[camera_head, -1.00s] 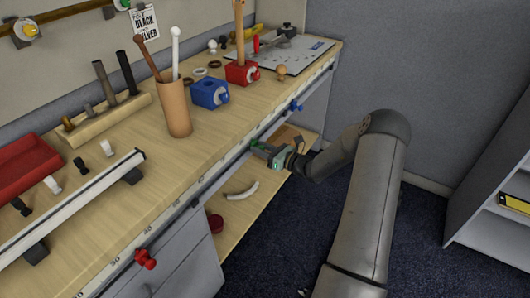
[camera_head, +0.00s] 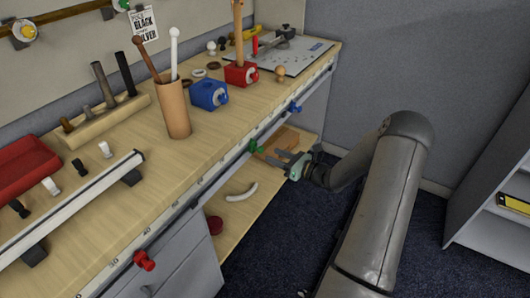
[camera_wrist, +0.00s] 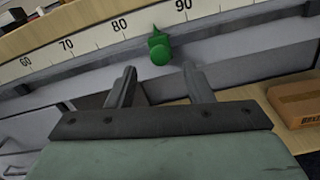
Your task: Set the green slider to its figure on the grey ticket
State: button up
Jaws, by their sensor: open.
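The green slider (camera_head: 255,147) sits on the scale rail along the front edge of the workbench. In the wrist view the green slider (camera_wrist: 159,50) has its pointed top about midway between the 80 and 90 marks of the white scale (camera_wrist: 98,37). My gripper (camera_head: 280,157) is just in front of the rail, apart from the slider. In the wrist view my gripper (camera_wrist: 160,82) is open and empty, its two fingers toward the slider with a gap between. I cannot make out a grey ticket in either view.
A red slider (camera_head: 144,260) and a blue slider (camera_head: 295,107) sit on the same front rail. A brown box (camera_wrist: 297,101) lies on the lower shelf beside my gripper. A white curved piece (camera_head: 242,192) and a red round object (camera_head: 215,224) are also on that shelf.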

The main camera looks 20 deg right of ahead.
jog(key=v, duration=1)
jog(key=shift+s+d, duration=0.15)
jog(key=shift+s, duration=0.15)
jog(key=s+a+r+n+g+p, duration=0.1)
jog(key=s+a+r+n+g, duration=0.3)
jog(key=a, duration=0.3)
jog(key=s+a+r+n+g+p, duration=0.1)
jog(key=s+a+r+n+g, duration=0.3)
jog(key=a+n, duration=0.35)
jog(key=s+a+r+n+g+p, duration=0.2)
jog(key=a+r+n+g, duration=0.15)
jog(key=a+g, duration=0.3)
jog(key=s+a+r+n+h+p, duration=0.1)
jog(key=s+r+n+h, duration=0.3)
jog(key=s+n, duration=0.3)
jog(key=s+a+r+n+h+p, duration=0.2)
jog(key=s+r+n+h, duration=0.3)
jog(key=s+n, duration=0.3)
jog(key=shift+s+n+h, duration=0.2)
jog(key=shift+n+h, duration=0.5)
jog(key=shift+d, duration=0.1)
